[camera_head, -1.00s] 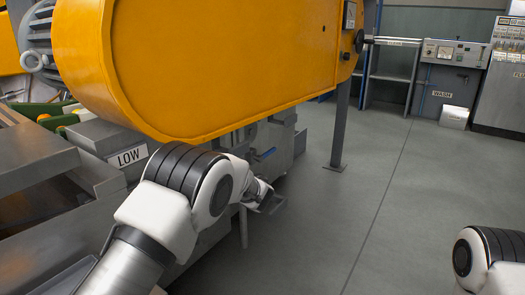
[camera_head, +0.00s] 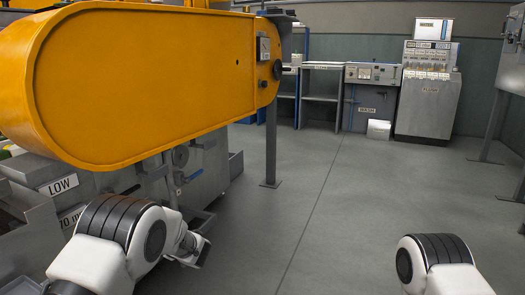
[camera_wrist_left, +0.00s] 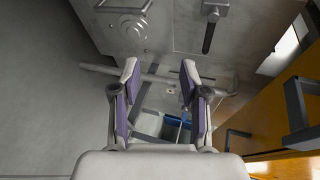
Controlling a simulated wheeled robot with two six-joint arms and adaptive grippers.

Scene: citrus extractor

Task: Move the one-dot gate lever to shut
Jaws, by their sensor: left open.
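My left gripper (camera_wrist_left: 160,78) is open and empty in the left wrist view, with its two purple-padded fingers apart. It faces a grey metal machine panel (camera_wrist_left: 165,45). A dark lever handle (camera_wrist_left: 210,32) on a light mount stands out from this panel, above and right of the fingers and apart from them. I cannot make out any dots, so I cannot tell whether this is the one-dot gate lever. In the head view the left gripper (camera_head: 197,250) is low beside the grey machine body (camera_head: 205,175), and its fingers are too small to read. My right gripper is out of view.
A big yellow guard (camera_head: 150,75) overhangs the grey machine, with a support post (camera_head: 270,150) at its right end. A dark bar handle (camera_wrist_left: 297,103) is on the orange panel (camera_wrist_left: 275,115). Open floor (camera_head: 330,220) lies to the right; cabinets (camera_head: 428,90) stand at the back.

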